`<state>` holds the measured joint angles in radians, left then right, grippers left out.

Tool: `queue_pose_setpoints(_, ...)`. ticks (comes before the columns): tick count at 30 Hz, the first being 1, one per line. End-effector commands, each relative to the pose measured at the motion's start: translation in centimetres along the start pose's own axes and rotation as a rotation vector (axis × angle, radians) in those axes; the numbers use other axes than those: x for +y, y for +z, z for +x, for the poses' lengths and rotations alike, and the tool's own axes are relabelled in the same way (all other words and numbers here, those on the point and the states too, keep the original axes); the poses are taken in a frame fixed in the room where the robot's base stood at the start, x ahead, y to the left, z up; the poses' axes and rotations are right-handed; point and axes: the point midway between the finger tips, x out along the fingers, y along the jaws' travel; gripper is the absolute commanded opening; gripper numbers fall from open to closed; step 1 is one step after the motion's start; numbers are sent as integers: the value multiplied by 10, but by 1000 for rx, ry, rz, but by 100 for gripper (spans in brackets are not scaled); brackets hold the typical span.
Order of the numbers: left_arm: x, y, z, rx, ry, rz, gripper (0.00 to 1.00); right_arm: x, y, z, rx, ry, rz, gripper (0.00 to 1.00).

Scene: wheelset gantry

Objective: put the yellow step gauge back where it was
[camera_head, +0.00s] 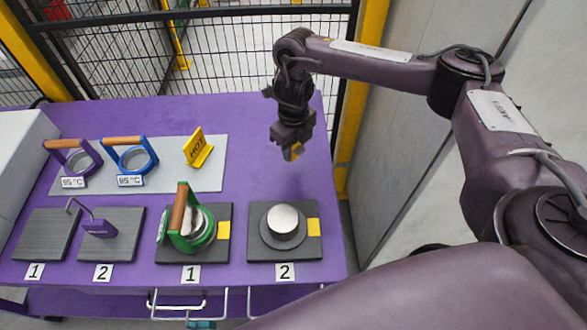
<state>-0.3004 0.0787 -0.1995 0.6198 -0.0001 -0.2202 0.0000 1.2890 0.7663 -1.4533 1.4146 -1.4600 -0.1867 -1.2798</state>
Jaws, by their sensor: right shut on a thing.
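My right gripper (294,146) is over the back right part of the purple table, pointing down. It is shut on the yellow step gauge (294,153), and only a small yellow piece shows below the fingers. The gauge is held above the table; its exact height is hard to tell. On the left, a dark grey pad (42,236) labelled 1 is bare. The dark grey pad (128,251) labelled 2 beside it holds a purple block with a bent rod (99,228). My left gripper is out of view.
A light grey plate (200,178) holds a purple ring tool (73,166), a blue ring tool (130,160) and a yellow HOT sign (197,149). In front stand a green ring tool (188,229) and a silver cylinder (283,221). The table's back right is clear.

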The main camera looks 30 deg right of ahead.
Motion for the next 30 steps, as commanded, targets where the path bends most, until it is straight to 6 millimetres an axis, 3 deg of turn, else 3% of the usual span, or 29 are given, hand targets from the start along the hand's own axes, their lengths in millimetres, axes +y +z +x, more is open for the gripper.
queue_pose_setpoints(5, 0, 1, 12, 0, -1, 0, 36, 0, 0, 12, -1, 0, 0, 8)
queue_pose_setpoints(13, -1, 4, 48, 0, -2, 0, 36, 0, 0, 48, -1, 0, 0, 8)
queue_pose_setpoints(26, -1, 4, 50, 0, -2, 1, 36, 0, 0, 51, -1, 0, 0, 8)
queue_pose_setpoints(27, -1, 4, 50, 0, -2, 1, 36, 0, 0, 51, 0, 0, 0, 34)
queue_pose_setpoints(30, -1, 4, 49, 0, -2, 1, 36, 0, 0, 50, 0, 0, 0, 47)
